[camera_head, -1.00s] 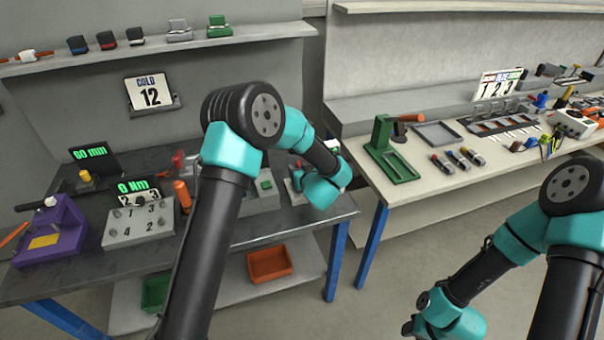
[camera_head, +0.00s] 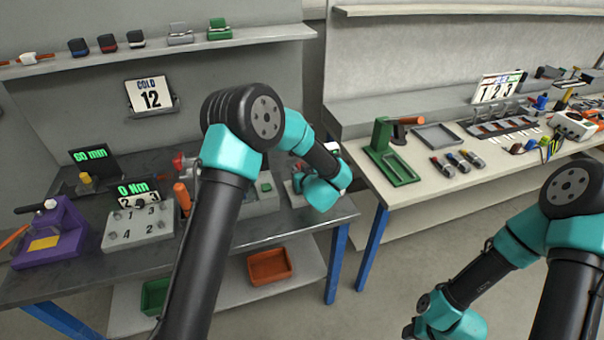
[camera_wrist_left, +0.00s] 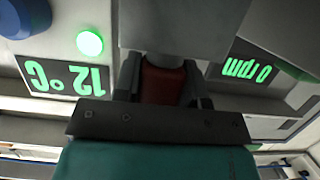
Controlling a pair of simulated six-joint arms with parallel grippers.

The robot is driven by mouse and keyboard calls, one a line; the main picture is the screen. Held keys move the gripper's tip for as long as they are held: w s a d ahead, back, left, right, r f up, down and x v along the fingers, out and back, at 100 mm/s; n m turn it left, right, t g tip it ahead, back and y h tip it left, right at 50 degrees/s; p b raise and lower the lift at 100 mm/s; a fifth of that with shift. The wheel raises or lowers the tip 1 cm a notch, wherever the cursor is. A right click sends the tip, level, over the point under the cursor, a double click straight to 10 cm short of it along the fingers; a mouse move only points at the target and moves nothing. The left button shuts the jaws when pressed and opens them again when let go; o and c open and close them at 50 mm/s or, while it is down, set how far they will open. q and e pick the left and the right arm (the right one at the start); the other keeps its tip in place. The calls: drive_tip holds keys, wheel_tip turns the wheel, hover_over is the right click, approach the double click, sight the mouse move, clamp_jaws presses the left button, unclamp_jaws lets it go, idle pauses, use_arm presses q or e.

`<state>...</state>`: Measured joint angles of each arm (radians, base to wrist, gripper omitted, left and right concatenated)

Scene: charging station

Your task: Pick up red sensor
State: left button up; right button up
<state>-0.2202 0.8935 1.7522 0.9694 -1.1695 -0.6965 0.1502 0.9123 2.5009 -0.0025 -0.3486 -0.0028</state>
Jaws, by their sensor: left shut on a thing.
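In the left wrist view my left gripper (camera_wrist_left: 161,72) is shut on a dark red part (camera_wrist_left: 161,86), which looks like the red sensor. The part sits between the two grey fingers, and its far end goes under a grey block (camera_wrist_left: 175,25); I cannot tell whether it is seated there. In the head view my left wrist covers the fingers and the red part, at the right end of the dark bench. My right gripper (camera_head: 409,329) is low at the bottom of the head view, over the floor, with its fingers mostly hidden.
A green "12°C" display (camera_wrist_left: 65,76) and a "0 rpm" display (camera_wrist_left: 250,70) flank the grip. The dark bench (camera_head: 85,268) holds a purple fixture (camera_head: 52,232) and a grey numbered block (camera_head: 138,226). The light bench (camera_head: 425,186) at right has a green stand (camera_head: 384,150).

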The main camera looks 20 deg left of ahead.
use_arm(q)
wheel_tip(320, 180, up, 10)
drive_tip(key=shift+f, duration=0.1)
idle(0.4)
idle(0.4)
drive_tip(key=s+f+m+t+h, duration=0.1)
drive_tip(key=s+f+m+h, duration=0.2)
drive_tip(key=s, duration=0.8)
wheel_tip(320, 180, down, 3)
drive_tip(key=shift+a+r+t+h, duration=0.1)
drive_tip(key=shift+a+t+h, duration=0.3)
drive_tip(key=shift+h, duration=0.1)
drive_tip(key=shift+a+m, duration=0.1)
drive_tip(key=shift+m, duration=0.3)
